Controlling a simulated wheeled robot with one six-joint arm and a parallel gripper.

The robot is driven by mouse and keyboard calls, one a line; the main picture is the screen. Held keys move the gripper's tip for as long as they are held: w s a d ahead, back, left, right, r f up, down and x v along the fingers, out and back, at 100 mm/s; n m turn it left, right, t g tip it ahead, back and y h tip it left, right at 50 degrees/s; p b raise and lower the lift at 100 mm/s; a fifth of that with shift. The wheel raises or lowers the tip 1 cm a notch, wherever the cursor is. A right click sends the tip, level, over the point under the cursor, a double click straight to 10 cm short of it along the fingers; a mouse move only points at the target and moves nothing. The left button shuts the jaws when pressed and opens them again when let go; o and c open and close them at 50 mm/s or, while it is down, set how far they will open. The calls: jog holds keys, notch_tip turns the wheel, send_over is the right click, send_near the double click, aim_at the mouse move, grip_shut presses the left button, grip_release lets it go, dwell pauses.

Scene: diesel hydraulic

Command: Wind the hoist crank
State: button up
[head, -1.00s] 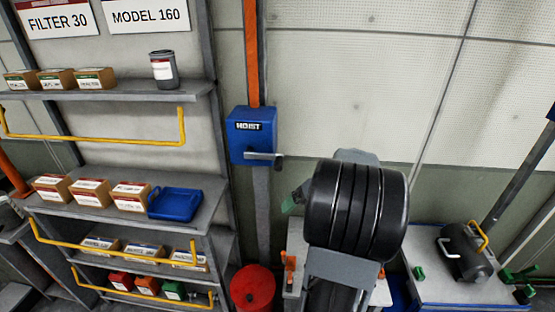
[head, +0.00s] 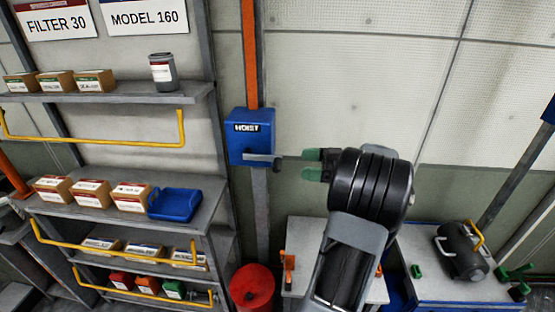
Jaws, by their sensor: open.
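The hoist box (head: 250,136) is blue, is labelled HOIST and is fixed to a post on the wall. Its crank (head: 262,158) is a grey arm reaching right from the box's lower front, with a dark knob (head: 277,164) at its end. My gripper (head: 308,164) has green fingertips pointing left toward the knob. It is open, with a gap in the picture between the fingertips and the knob, and nothing shows between the fingers. My dark wrist hides the wall behind it.
A shelf rack (head: 105,177) with boxes and a blue tray (head: 176,203) stands at the left. A red drum (head: 252,288) stands below the hoist. A workbench (head: 445,287) with a dark canister (head: 462,252) is at the lower right. The wall above my gripper is clear.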

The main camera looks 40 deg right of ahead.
aim_at(280, 162)
jog(key=p+x, duration=0.2)
jog(key=x, duration=0.7)
jog(key=shift+f, duration=0.2)
jog(key=c, duration=1.1)
